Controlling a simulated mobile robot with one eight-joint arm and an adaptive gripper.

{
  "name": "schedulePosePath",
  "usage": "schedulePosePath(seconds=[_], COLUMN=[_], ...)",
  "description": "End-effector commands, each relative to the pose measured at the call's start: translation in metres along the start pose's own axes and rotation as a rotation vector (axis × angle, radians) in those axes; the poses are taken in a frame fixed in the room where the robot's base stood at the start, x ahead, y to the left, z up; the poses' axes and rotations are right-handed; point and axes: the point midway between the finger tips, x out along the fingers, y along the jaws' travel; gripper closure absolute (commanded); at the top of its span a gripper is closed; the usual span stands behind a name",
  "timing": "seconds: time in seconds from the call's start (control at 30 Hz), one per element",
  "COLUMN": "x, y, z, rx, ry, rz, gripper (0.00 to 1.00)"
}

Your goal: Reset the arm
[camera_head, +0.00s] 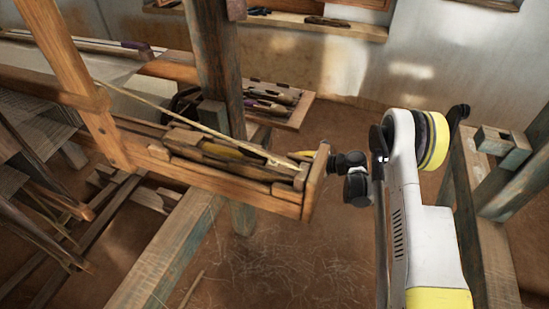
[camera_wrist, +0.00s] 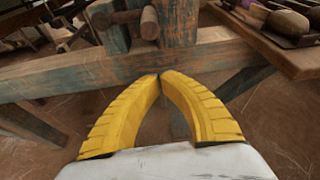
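My white and yellow arm (camera_head: 420,200) rises at the right of the head view, beside the end of the loom's shuttle box. My gripper (camera_wrist: 160,76) shows in the wrist view as two yellow ribbed fingers. Their tips meet, and only background shows in the gap behind them, so it is shut and empty. The fingers appear in front of a worn blue-painted wooden beam (camera_wrist: 60,75); I cannot tell the distance. I cannot make out the fingers in the head view.
The wooden shuttle box (camera_head: 315,185) of the loom ends close to my arm's left side. A worn frame (camera_head: 480,225) stands at right. A low board with shuttles (camera_head: 301,108) lies behind the loom post (camera_head: 215,60). Straw-littered floor (camera_head: 290,265) is open at front centre.

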Motion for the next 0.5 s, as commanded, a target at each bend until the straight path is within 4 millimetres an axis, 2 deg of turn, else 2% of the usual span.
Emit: schedulePosePath(seconds=[0.1, 0.33, 0.43, 0.5], x=[-0.009, -0.013, -0.019, -0.027], y=[0.000, 0.000, -0.004, -0.007], z=[0.001, 0.003, 0.020, 0.040], rx=[0.000, -0.011, -0.065, -0.135], ry=[0.000, 0.006, 0.039, 0.082], rz=[-0.001, -0.002, -0.009, -0.017], gripper=[1.00, 1.00, 1.00, 1.00])
